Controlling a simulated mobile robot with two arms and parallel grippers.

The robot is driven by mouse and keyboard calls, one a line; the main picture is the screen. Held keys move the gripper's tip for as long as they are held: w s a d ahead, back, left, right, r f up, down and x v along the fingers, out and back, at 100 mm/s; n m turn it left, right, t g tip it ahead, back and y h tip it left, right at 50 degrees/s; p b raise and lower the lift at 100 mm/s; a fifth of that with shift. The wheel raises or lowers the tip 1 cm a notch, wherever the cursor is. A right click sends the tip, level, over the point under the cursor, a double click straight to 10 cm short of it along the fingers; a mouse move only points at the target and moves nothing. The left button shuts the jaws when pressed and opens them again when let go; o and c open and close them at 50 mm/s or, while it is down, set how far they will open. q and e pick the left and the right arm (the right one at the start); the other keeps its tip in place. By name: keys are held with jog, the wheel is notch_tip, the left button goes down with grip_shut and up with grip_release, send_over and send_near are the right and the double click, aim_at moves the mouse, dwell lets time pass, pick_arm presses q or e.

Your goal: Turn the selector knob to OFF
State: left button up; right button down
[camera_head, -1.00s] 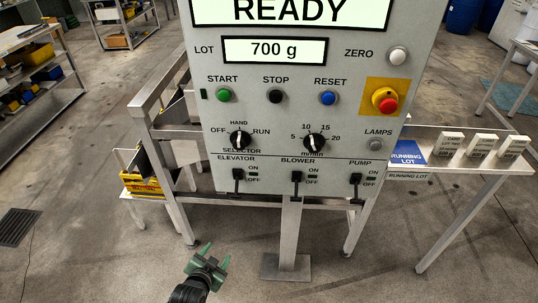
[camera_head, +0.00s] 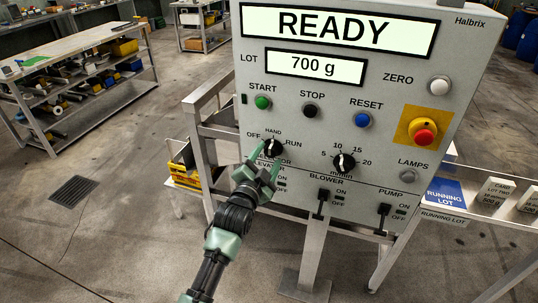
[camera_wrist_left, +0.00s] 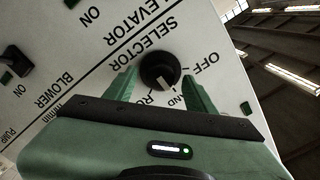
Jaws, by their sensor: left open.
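The black selector knob (camera_head: 272,147) is on the lower left of the grey control panel (camera_head: 300,118). Its pointer appears to point at HAND, between OFF and RUN. In the left wrist view the knob (camera_wrist_left: 160,69) shows its white mark toward the HAND label. My left gripper (camera_head: 267,160) is open at the knob, with its green fingers on either side. In the left wrist view the knob lies between the fingertips (camera_wrist_left: 159,82); I cannot tell whether they touch it. My right gripper is out of view.
A speed knob (camera_head: 343,162) sits right of the selector. Elevator, blower (camera_head: 322,200) and pump (camera_head: 384,214) switches line the panel bottom. START (camera_head: 262,102), STOP and RESET buttons are above, and a red emergency button (camera_head: 423,134) is at right.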

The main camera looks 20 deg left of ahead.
pick_arm(q)
jog(key=shift+w, duration=0.45)
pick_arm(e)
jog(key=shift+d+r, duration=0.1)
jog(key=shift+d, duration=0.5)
pick_arm(q)
grip_shut()
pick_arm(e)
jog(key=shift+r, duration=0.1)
pick_arm(q)
jog(key=n+p, duration=0.1)
jog(key=n, duration=0.1)
jog(key=shift+n, duration=0.4)
jog(key=n+p, duration=0.1)
jog(key=n, duration=0.1)
jog(key=shift+n, duration=0.4)
jog(key=n+p, duration=0.1)
jog(key=n, duration=0.4)
jog(key=shift+f+n+p, duration=0.1)
jog(key=shift+n+p, duration=0.2)
jog(key=shift+n, duration=0.3)
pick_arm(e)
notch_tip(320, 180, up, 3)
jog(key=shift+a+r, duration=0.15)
